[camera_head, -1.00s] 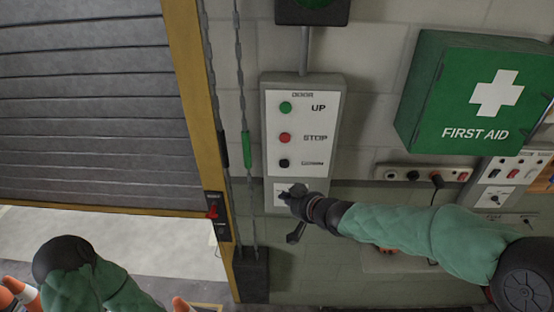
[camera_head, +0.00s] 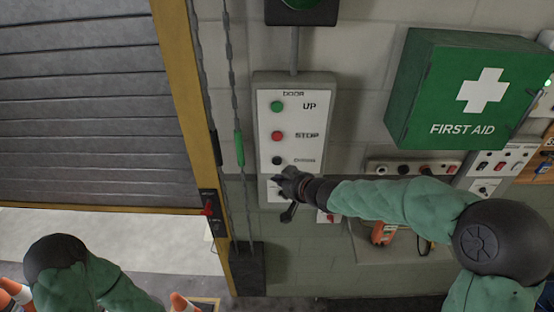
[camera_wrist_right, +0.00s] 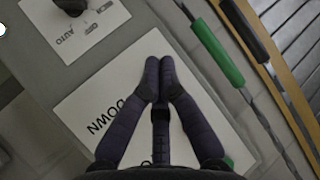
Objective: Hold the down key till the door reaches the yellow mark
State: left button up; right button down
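The door control panel (camera_head: 294,125) has a green UP button, a red STOP button and a black DOWN key (camera_head: 277,160). My right gripper (camera_head: 280,184) is in front of the panel's lower end, just below the DOWN key. In the right wrist view the gripper's fingertips (camera_wrist_right: 160,68) meet, with nothing seen between them. They point at the panel beside the word DOWN; the key itself is hidden there, so contact cannot be told. The grey slatted door (camera_head: 90,120) is partly down, with a gap under its yellow bottom edge. I cannot pick out a separate yellow mark. My left gripper is out of view.
Chains (camera_head: 232,100) hang between the panel and the yellow door post (camera_head: 186,100). A black box with a red lever (camera_head: 208,207) is on the post. A green first aid box (camera_head: 462,92) and a socket strip (camera_head: 400,167) are to the right. Orange cones stand at lower left.

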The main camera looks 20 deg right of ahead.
aim_at(277, 161)
jog(key=shift+w+d+p, duration=0.2)
jog(key=shift+w+p, duration=0.2)
jog(key=shift+w, duration=0.3)
jog(key=shift+w+d+p, duration=0.2)
jog(key=shift+w+p, duration=0.15)
jog(key=shift+w, duration=0.35)
jog(key=shift+w+d+p, duration=0.2)
jog(key=shift+w+p, duration=0.2)
jog(key=shift+w, duration=0.3)
jog(key=shift+w+d+p, duration=0.15)
jog(key=shift+w+p, duration=0.25)
jog(key=shift+p, duration=0.05)
jog(key=shift+w+p, duration=0.3)
jog(key=shift+p, duration=0.05)
dwell(0.4)
jog(key=shift+s, duration=0.1)
dwell(1.4)
jog(key=shift+s+b, duration=0.4)
jog(key=shift+s, duration=0.25)
jog(key=shift+a, duration=0.2)
